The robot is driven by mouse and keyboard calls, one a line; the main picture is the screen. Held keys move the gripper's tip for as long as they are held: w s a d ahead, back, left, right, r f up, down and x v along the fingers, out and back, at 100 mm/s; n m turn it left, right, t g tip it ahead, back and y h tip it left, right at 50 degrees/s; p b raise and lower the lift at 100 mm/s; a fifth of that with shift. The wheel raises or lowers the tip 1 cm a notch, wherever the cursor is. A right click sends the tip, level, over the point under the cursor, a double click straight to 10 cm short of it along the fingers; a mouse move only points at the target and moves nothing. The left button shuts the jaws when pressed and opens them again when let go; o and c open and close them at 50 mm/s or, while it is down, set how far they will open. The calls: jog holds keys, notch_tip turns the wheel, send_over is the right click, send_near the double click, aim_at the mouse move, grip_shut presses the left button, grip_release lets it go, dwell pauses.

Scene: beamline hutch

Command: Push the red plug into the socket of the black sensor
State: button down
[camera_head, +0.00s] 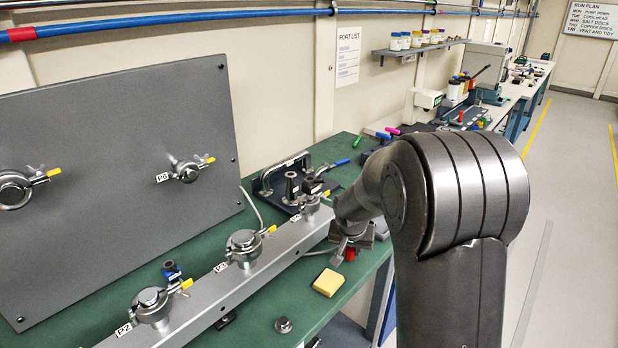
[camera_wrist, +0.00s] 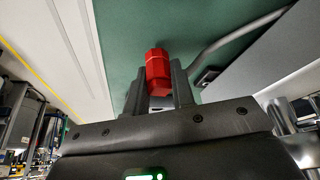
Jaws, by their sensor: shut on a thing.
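My gripper (camera_head: 343,254) is shut on the red plug (camera_wrist: 158,68), which sits between the two dark fingers in the wrist view. The plug's faceted red end sticks out past the fingertips. In the head view a bit of the red plug (camera_head: 350,255) shows below my wrist, over the right edge of the green bench. I cannot surely pick out the black sensor. A small dark block lies by the rail's edge in the wrist view (camera_wrist: 207,77), close to the right of the plug. Its socket cannot be made out.
A grey rail (camera_head: 205,290) with clamped ports runs along the green bench (camera_head: 95,235). A yellow block (camera_head: 328,282) and a small metal fitting (camera_head: 283,325) lie on the bench in front of it. A grey panel (camera_head: 120,130) stands at the left.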

jog(key=w+a+r, duration=0.1)
jog(key=w+r, duration=0.1)
jog(key=r, duration=0.7)
jog(key=w+r, duration=0.3)
jog(key=r, duration=0.6)
notch_tip(320, 180, up, 10)
jog(key=f+n, duration=0.1)
jog(key=n, duration=0.1)
send_over(310, 178)
jog(key=shift+y, duration=0.4)
jog(key=shift+f, duration=3.05)
jog(key=shift+w+f, duration=0.1)
jog(key=shift+f, duration=0.45)
jog(key=c, duration=1.1)
grip_release()
jog(key=shift+c, duration=0.2)
